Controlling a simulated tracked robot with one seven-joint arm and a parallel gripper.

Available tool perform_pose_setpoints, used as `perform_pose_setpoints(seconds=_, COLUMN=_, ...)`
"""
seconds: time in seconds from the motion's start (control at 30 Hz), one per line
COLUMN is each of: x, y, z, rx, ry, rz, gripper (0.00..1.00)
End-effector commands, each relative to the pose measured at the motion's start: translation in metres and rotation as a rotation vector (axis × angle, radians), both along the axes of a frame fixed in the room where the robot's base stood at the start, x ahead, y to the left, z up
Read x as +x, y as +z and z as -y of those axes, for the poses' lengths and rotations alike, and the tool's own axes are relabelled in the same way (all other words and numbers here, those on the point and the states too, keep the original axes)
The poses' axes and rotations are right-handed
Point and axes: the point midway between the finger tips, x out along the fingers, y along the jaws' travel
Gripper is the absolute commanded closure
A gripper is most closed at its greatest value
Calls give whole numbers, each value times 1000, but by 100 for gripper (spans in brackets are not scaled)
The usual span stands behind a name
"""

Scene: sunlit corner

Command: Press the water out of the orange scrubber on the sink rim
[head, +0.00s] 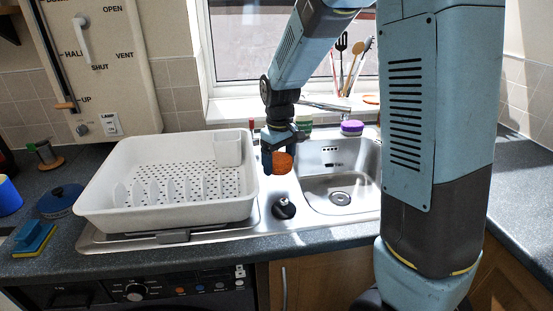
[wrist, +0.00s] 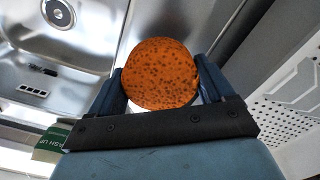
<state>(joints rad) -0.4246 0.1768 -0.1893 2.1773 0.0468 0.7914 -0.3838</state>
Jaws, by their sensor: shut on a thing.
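The orange scrubber (head: 282,163) is round and speckled and sits between the fingers of my gripper (head: 275,161). In the wrist view the scrubber (wrist: 161,73) fills the gap between the two dark blue fingers of my gripper (wrist: 158,85), which is shut on it. A white part shows at its lower edge. The steel sink (head: 338,195) has its basin to the right of the scrubber in the head view. The gripper is over the sink's rim area between basin and dish rack. I cannot tell whether the scrubber touches the steel.
A white dish rack (head: 165,212) stands left of the gripper. A black plug-like object (head: 284,208) is on the steel in front. A purple scrubber (head: 351,127) and a green bottle (wrist: 52,142) are at the back. The basin looks empty.

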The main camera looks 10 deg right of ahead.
Motion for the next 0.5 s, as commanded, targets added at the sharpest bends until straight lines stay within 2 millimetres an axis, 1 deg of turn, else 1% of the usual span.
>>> perform_pose_setpoints(seconds=0.3, x=0, y=-28, z=0, rx=-2, ry=-1, rz=-2, gripper=47)
perform_pose_setpoints(seconds=0.5, x=0, y=-39, z=1, rx=-1, ry=-1, rz=-1, gripper=47)
